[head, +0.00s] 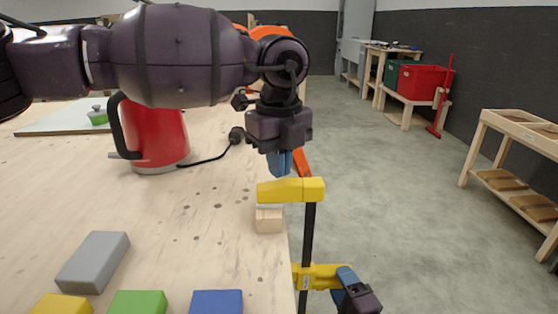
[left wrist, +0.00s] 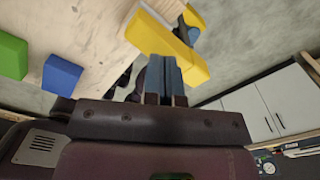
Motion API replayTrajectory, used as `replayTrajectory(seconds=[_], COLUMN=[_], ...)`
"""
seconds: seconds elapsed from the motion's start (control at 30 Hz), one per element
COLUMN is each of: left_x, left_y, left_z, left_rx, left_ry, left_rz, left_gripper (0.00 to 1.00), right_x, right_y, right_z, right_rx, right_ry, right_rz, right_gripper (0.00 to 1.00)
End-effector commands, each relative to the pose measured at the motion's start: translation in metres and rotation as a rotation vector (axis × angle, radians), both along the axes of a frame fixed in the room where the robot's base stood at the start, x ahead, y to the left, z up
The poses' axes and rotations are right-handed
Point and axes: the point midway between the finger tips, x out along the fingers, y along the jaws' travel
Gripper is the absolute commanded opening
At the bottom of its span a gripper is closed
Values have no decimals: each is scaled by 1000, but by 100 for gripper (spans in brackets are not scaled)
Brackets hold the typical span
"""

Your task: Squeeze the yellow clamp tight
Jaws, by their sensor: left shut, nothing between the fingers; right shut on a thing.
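The yellow clamp (head: 290,190) stands upright at the table's right edge. Its upper jaw lies over a small wooden block (head: 269,220), and its black bar runs down past the edge to a lower yellow jaw. My left gripper (head: 280,164) is shut and empty, pointing down just above the upper jaw. In the left wrist view the clamp's yellow jaw (left wrist: 172,52) shows just beyond the shut blue fingers. My right gripper (head: 345,279) is shut on the clamp at its lower jaw, below the tabletop. Its exact hold is partly hidden.
A red kettle (head: 158,135) with a black cord stands on the wooden table (head: 200,210). Grey (head: 94,260), yellow (head: 62,304), green (head: 138,302) and blue (head: 217,302) blocks lie at the front. Open floor (head: 400,190) lies right of the table, with a wooden rack (head: 520,135) beyond.

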Motion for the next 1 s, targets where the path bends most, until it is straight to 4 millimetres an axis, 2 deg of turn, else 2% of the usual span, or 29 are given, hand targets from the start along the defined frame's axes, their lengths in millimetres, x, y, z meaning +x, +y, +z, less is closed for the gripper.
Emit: replayTrajectory(seconds=[1.0], left_x=[0], left_y=[0], left_z=[-12], left_rx=[1], left_ry=[-1], left_rz=[0], left_gripper=[0], right_x=[0], right_y=[0], right_z=[1], right_rx=[1], right_ry=[-3], right_rz=[0], right_gripper=[21])
